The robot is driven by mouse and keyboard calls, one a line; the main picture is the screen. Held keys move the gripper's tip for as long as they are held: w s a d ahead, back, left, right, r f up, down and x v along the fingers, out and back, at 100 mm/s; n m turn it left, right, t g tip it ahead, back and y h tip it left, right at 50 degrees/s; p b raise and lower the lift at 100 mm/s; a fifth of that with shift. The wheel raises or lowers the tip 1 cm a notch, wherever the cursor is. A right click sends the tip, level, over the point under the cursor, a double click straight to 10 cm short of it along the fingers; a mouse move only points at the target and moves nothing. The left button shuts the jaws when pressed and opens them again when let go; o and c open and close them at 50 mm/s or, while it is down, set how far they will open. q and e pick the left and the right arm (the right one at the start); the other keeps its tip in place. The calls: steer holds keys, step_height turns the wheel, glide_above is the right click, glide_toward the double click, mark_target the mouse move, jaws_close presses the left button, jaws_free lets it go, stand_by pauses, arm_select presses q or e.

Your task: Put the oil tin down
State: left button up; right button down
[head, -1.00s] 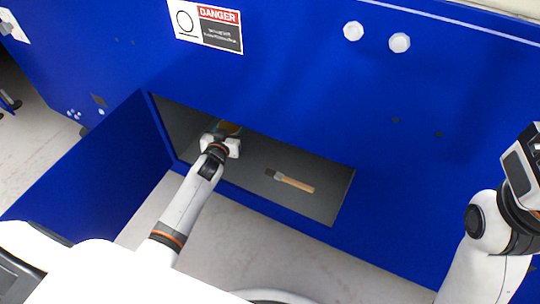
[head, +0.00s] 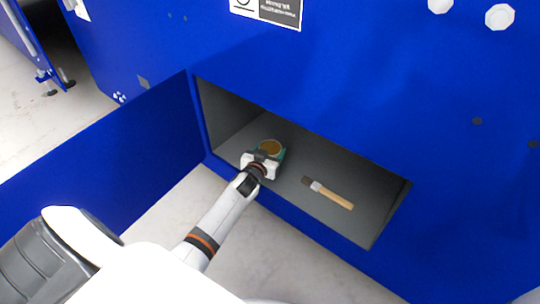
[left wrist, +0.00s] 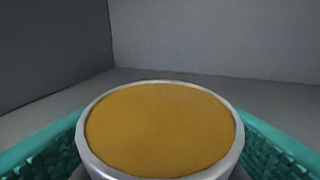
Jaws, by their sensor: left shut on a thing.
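The oil tin (head: 270,147) is a round tin with an amber top and a pale rim, inside the open compartment of the blue machine, near its left side. In the left wrist view the tin (left wrist: 160,130) fills the lower middle, upright, with teal gripper pads on both sides. My left gripper (head: 264,158) is shut on the tin. I cannot tell whether the tin's base touches the compartment floor (head: 300,165). My right gripper is not in view now.
A brush (head: 328,193) with a wooden handle lies on the compartment floor to the right of the tin. The blue door (head: 110,160) stands open at the left. Grey floor between tin and brush is free.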

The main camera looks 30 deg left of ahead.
arm_select(q)
steer(key=shift+r, duration=0.15)
steer(key=o, duration=1.2)
